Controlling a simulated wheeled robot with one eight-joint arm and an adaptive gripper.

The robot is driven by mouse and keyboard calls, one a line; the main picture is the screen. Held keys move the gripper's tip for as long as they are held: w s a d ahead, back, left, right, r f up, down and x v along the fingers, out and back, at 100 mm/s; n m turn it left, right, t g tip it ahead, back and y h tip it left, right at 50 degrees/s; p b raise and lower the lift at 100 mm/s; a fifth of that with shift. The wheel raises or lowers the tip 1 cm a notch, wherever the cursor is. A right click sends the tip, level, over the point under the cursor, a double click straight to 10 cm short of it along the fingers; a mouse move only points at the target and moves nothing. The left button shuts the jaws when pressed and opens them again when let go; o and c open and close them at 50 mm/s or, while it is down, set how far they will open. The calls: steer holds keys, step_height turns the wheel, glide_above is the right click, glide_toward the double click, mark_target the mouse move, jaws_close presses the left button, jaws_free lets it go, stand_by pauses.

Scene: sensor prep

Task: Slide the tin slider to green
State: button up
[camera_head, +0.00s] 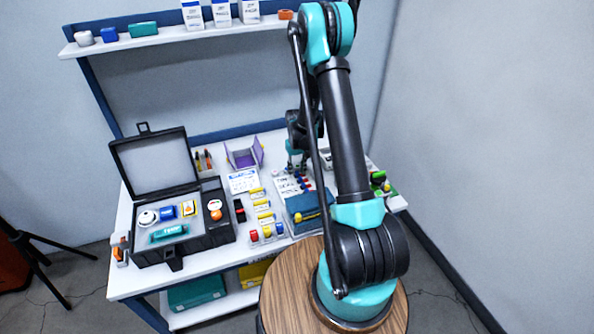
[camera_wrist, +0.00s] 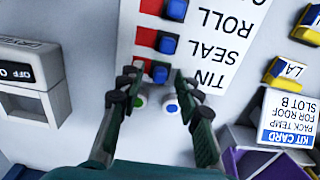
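The slider board (camera_wrist: 205,22) appears upside down in the wrist view, with rows marked TIN, SEAL and ROLL. The tin slider (camera_wrist: 158,74) is a blue knob in the row nearest my gripper, with red showing on its left; I see no green beside it. My gripper (camera_wrist: 160,80) is open, with one finger on each side of the tin slider. I cannot tell whether either finger touches it. In the head view the board (camera_head: 285,186) lies on the bench, below my gripper (camera_head: 297,168), partly hidden by my arm.
The seal slider (camera_wrist: 169,45) and roll slider (camera_wrist: 177,9) lie close beyond the tin slider. An open black case (camera_head: 205,240) stands on the bench.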

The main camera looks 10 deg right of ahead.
jaws_close()
stand_by(0.3)
steer(key=shift+w+d, duration=0.15)
steer(key=shift+d, duration=0.6)
steer(key=shift+w+d, duration=0.15)
steer(key=shift+d, duration=0.6)
jaws_free()
steer(key=shift+r, duration=0.1)
step_height(320, 180, up, 12)
